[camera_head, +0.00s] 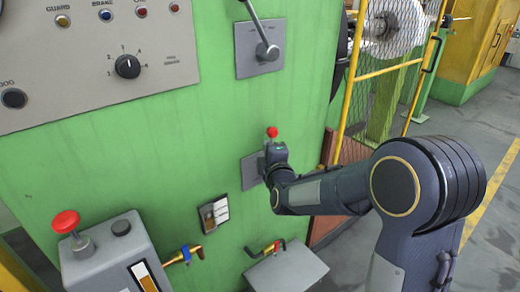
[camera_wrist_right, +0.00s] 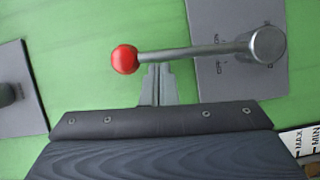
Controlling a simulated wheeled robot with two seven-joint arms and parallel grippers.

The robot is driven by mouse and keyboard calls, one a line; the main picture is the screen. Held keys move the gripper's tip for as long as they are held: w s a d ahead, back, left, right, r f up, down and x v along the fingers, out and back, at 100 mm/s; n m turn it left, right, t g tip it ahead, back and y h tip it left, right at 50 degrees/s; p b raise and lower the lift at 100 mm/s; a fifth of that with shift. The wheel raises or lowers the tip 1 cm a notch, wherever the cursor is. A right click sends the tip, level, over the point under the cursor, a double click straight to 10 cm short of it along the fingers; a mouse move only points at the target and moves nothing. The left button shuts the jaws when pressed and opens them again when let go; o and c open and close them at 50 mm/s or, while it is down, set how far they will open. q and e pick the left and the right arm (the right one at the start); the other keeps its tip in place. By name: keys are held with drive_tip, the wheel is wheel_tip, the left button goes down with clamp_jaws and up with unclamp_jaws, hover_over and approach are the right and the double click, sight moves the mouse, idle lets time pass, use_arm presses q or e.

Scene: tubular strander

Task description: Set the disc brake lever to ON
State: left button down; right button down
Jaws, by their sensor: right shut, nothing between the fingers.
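A lever with a red ball knob (camera_head: 272,131) is mounted on a grey plate (camera_head: 250,168) on the green machine panel. In the right wrist view its metal rod (camera_wrist_right: 195,51) runs from a round hub (camera_wrist_right: 268,45) to the red knob (camera_wrist_right: 125,59). The plate (camera_wrist_right: 225,80) carries small lettering, partly covered and too blurred to read surely. My right gripper (camera_head: 275,150) is at the lever, just below the knob in the head view. Its shut, empty fingertips (camera_wrist_right: 158,72) are beside the rod close to the knob; I cannot tell whether they touch. My left gripper is not in view.
Another lever (camera_head: 265,45) on a grey plate is higher up. A control panel (camera_head: 100,90) with a rotary knob is upper left. A grey box (camera_head: 115,255) with a red mushroom button stands lower left. A yellow mesh guard (camera_head: 375,80) is right of the panel.

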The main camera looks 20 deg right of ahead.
drive_tip(key=d+m, duration=0.1)
drive_tip(key=w+d+g, duration=0.1)
drive_tip(key=d+m, duration=0.1)
drive_tip(key=d, duration=0.1)
drive_tip(key=shift+w+d+m, duration=0.1)
drive_tip(key=shift+w+m, duration=0.15)
drive_tip(key=shift+m, duration=0.05)
idle(0.6)
